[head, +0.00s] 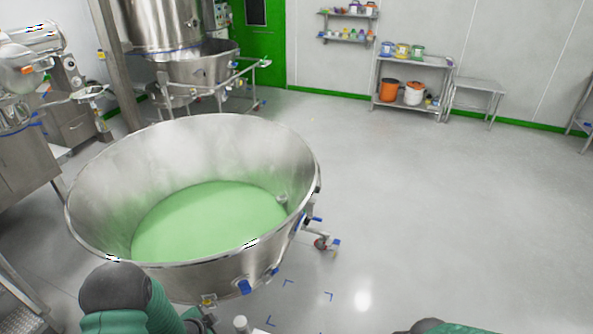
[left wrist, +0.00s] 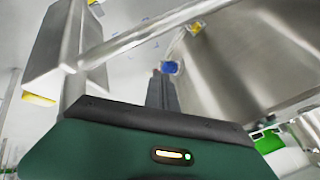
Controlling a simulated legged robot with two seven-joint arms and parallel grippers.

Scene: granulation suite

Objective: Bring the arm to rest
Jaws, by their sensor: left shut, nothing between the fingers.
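My left gripper (left wrist: 162,90) shows in the left wrist view as dark fingers beyond its green housing, shut and empty. It points toward the metal side of a vessel and a blue part (left wrist: 170,67); I cannot tell whether it touches anything. In the head view my left arm (head: 128,300), green with a dark joint, rises at the bottom left, in front of the big steel bowl (head: 100,185); its gripper is hidden there. Only the top of my right arm (head: 450,328) shows at the bottom edge; its gripper is out of view.
The wide bowl holds green powder (head: 205,220) and stands on a wheeled frame close to my left arm. Steel machines (head: 175,25) stand behind it. A shelf unit (head: 412,65) and a small table (head: 475,88) stand at the back wall. The floor at right is clear.

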